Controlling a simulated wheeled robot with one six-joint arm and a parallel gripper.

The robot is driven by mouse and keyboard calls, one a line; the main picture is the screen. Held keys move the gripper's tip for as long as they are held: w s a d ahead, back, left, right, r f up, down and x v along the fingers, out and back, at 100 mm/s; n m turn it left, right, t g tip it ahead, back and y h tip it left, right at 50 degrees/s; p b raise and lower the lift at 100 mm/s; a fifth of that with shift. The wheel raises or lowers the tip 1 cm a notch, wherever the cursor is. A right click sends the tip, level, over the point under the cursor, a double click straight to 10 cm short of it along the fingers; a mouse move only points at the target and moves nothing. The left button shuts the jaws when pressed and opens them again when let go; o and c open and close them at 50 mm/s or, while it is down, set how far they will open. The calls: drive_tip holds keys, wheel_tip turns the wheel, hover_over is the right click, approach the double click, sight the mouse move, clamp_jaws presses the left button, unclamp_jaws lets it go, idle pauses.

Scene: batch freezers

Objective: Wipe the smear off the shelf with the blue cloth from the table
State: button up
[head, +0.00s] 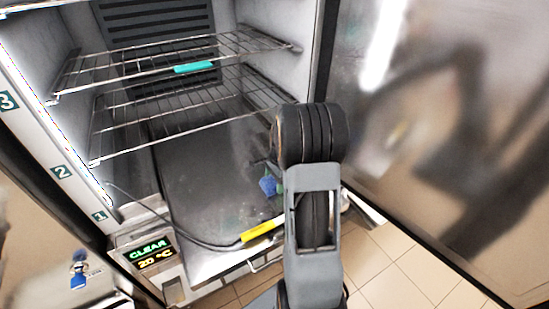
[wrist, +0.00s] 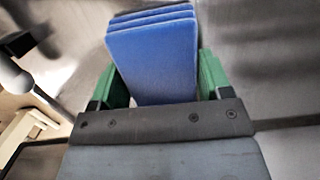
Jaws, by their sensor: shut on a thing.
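The folded blue cloth (wrist: 152,60) sits between the green fingers of my gripper (wrist: 160,82), which is shut on it. In the head view the cloth (head: 267,186) shows as a small blue patch over the lower metal shelf (head: 205,190) inside the open freezer. My arm hides most of my gripper there. I cannot tell whether the cloth touches the metal. The lower shelf has faint pale marks, but I cannot make out a distinct smear. The table is not clearly identifiable.
Wire racks (head: 165,75) hang above the lower shelf, with a turquoise clip (head: 195,67) on the upper one. A dark cable with a yellow tag (head: 262,230) crosses the shelf front. The open door (head: 440,130) stands right. A display (head: 152,253) reads CLEAR, 20 °C.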

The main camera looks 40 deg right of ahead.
drive_tip(key=shift+a+r+p, duration=0.1)
drive_tip(key=shift+r+p, duration=2.2)
drive_tip(key=shift+r, duration=1.7)
